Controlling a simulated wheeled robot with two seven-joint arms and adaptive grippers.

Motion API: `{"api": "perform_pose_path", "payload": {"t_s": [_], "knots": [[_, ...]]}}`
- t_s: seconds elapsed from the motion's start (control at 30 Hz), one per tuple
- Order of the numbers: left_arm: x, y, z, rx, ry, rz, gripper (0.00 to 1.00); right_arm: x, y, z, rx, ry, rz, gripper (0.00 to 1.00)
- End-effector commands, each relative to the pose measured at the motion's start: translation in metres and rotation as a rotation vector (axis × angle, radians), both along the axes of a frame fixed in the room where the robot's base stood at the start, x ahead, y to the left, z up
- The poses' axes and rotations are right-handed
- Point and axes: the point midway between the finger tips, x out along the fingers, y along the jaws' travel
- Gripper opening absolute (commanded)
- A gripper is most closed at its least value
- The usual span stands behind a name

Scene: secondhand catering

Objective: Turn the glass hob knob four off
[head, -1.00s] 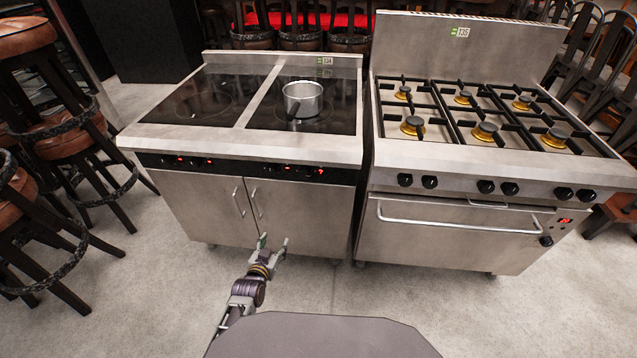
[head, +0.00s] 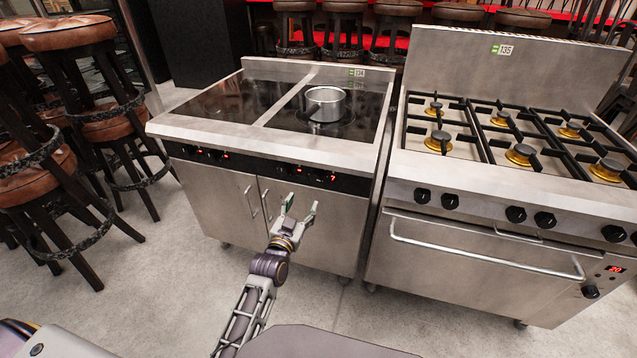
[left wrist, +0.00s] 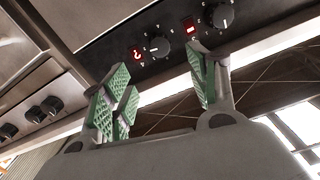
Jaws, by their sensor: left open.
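The glass hob (head: 232,105) is a steel unit with a black top and a black front control strip. Knob four appears to be the rightmost on the strip (head: 320,177), beside a lit red digit. In the left wrist view, which looks upside down, this knob (left wrist: 155,48) is round and dark with a pale pointer mark. Its red digit (left wrist: 137,54) is hard to read. My left gripper (head: 301,205) is open and empty, in front of the cabinet doors just below the strip. In the left wrist view the fingers (left wrist: 160,78) look apart from the knob. My right gripper is not in view.
A neighbouring knob (left wrist: 223,15) has a red dash display. A pot (head: 325,104) stands on the hob top. A gas range (head: 460,240) with its own knobs stands close on the right. Bar stools (head: 80,110) stand to the left. The floor in front is clear.

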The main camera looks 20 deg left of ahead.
Motion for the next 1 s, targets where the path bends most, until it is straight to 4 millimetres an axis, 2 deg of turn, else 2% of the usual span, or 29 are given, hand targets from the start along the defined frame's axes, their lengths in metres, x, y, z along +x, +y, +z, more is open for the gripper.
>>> {"api": "perform_pose_path", "payload": {"t_s": [0.47, 0.77, 1.0], "knots": [[0.007, -0.001, 0.0, 0.0, 0.001, 0.0, 0.59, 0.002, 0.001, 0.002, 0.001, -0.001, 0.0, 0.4], [0.028, -0.001, 0.0, -0.001, 0.001, -0.001, 0.59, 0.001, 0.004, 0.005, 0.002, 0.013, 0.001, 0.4], [0.047, -0.002, 0.0, -0.001, 0.0, -0.001, 0.59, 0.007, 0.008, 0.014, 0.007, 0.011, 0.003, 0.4]]}}
